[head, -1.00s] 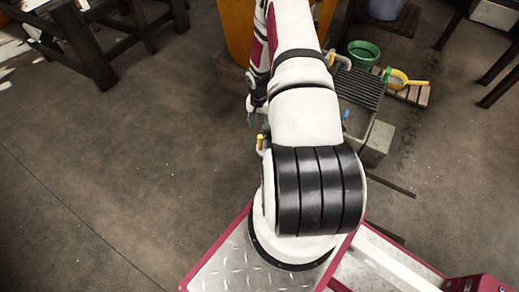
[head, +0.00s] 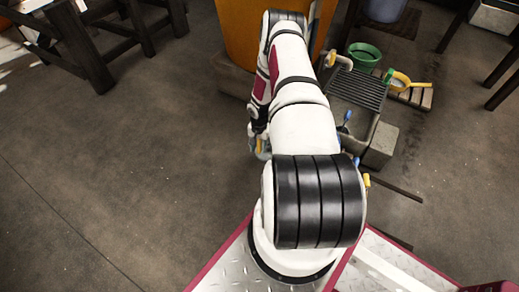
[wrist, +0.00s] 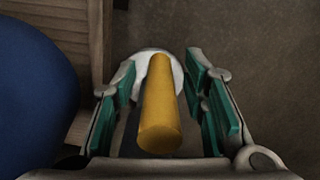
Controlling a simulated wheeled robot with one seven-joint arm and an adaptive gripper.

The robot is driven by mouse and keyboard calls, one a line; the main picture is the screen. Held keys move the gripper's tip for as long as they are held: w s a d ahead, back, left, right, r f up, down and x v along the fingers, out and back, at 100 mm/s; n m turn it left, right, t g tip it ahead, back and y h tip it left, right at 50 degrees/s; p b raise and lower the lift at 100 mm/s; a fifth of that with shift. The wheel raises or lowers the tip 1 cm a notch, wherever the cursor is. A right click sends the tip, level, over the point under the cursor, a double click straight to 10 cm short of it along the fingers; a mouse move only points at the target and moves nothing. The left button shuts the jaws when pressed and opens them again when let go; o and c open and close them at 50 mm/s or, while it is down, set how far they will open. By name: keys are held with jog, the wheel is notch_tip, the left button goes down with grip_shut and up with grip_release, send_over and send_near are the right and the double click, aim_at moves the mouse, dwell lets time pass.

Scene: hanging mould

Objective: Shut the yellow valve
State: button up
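In the wrist view, a yellow cylindrical handle (wrist: 161,105), which I take for the yellow valve's, points toward the camera from a pale round base. My gripper (wrist: 164,85) is open, with a green-padded finger on either side of the handle. Gaps show between the pads and the handle, so it does not look gripped. In the head view, my gripper (head: 260,146) is small and partly hidden left of my arm, with a bit of yellow at it. The valve's body and how far it is turned are hidden.
A large dark blue rounded thing (wrist: 35,95) is close at left in the wrist view. In the head view, a grated basin (head: 358,90), a grey block (head: 381,145), a green bucket (head: 364,55) and a yellow ladle (head: 402,80) are right of my arm.

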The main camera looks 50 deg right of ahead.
jog(key=shift+f, duration=0.3)
grip_shut()
jog(key=shift+g, duration=0.3)
jog(key=g, duration=0.3)
jog(key=shift+g+h, duration=0.3)
jog(key=shift+s+r+g+h, duration=0.1)
jog(key=shift+s+g+h, duration=0.1)
jog(key=shift+g, duration=0.9)
jog(key=shift+s+r+g+h, duration=0.1)
jog(key=shift+s+g, duration=0.05)
jog(key=shift+g, duration=0.95)
